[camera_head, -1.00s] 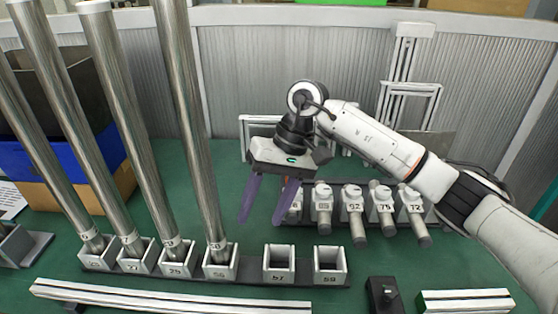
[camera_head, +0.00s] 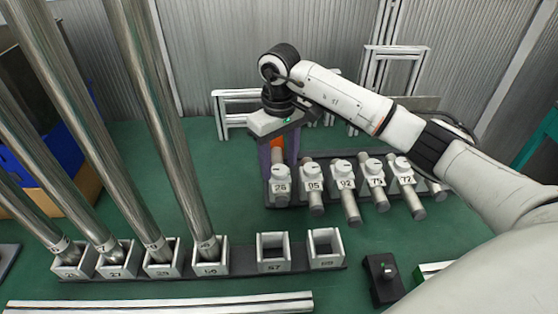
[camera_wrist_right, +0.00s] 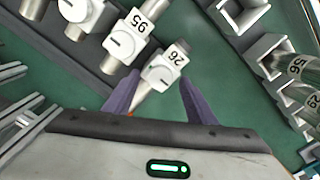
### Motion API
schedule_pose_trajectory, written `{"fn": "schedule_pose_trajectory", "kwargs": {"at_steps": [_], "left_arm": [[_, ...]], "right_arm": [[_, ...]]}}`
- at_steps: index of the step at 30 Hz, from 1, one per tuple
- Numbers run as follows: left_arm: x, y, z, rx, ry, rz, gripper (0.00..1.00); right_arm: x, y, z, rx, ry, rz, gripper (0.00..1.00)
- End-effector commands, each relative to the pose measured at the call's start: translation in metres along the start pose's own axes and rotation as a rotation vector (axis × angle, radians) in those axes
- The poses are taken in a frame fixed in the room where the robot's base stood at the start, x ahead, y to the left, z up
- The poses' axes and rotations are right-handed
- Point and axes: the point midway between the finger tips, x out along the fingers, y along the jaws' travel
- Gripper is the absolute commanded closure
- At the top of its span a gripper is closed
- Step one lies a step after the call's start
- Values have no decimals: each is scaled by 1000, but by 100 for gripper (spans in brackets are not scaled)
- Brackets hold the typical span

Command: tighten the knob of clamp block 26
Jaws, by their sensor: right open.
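Clamp block 26 (camera_head: 281,188) is white and stands at the left end of the row of clamp blocks. Its round white knob (camera_head: 279,171) has a dark line across the top. In the right wrist view, block 26 (camera_wrist_right: 172,60) lies ahead between the purple fingers, its knob (camera_wrist_right: 157,76) facing the camera. A short rod with an orange part (camera_head: 277,153) shows behind the block. My right gripper (camera_head: 279,166) is open and empty, with one finger on each side of block 26's knob. I cannot tell whether the fingers touch it. My left gripper is out of view.
Clamp block 95 (camera_head: 314,184) stands close to the right, followed by several more with rods. In front is a rack of square sockets (camera_head: 273,265), some with tall metal tubes. A small black box (camera_head: 383,278) stands at front right. Green table lies clear between the rows.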

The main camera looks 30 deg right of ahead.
Motion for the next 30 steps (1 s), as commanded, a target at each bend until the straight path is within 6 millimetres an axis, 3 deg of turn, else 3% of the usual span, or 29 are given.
{"fn": "schedule_pose_trajectory", "kwargs": {"at_steps": [10,18,30], "left_arm": [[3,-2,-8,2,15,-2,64],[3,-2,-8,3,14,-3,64],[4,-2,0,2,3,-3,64]], "right_arm": [[6,0,0,-1,1,-1,49],[6,0,0,-1,1,-1,90],[6,0,0,82,1,1,90]]}}
